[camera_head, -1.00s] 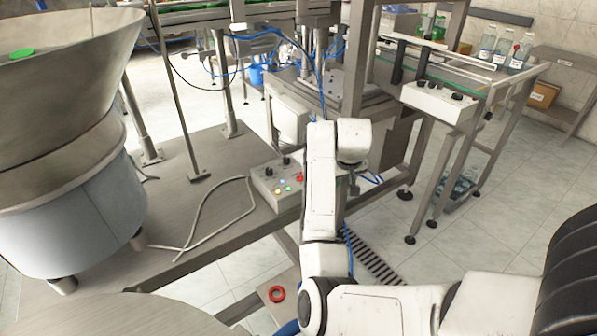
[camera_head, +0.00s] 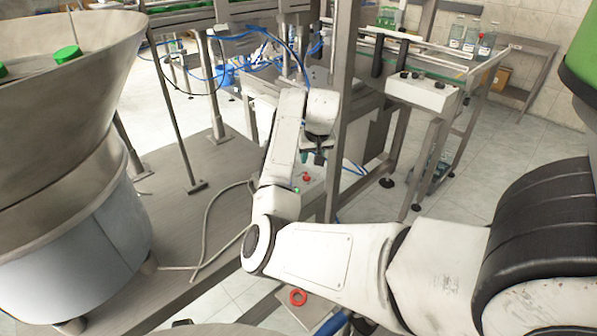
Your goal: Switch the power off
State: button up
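A grey control box (camera_head: 314,184) stands on the edge of the metal table. A red button (camera_head: 307,177) and a small lit green button (camera_head: 296,189) show on it; my arm hides the rest of its face. My gripper (camera_head: 313,158) hangs from the white wrist just above and behind the red button in the picture. Only a small dark part of it shows, so I cannot tell its opening or whether it touches the box. A second, white control box (camera_head: 424,94) with black knobs is on the conveyor frame at right.
A large metal feeder bowl (camera_head: 60,100) with green caps (camera_head: 67,56) stands at left. A steel post (camera_head: 345,110) rises close to the right of my wrist. A grey cable (camera_head: 208,235) lies on the table (camera_head: 170,180). A red ring (camera_head: 298,297) is low in front.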

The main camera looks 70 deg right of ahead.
aim_at(307, 174)
jog(key=x, duration=1)
grip_shut()
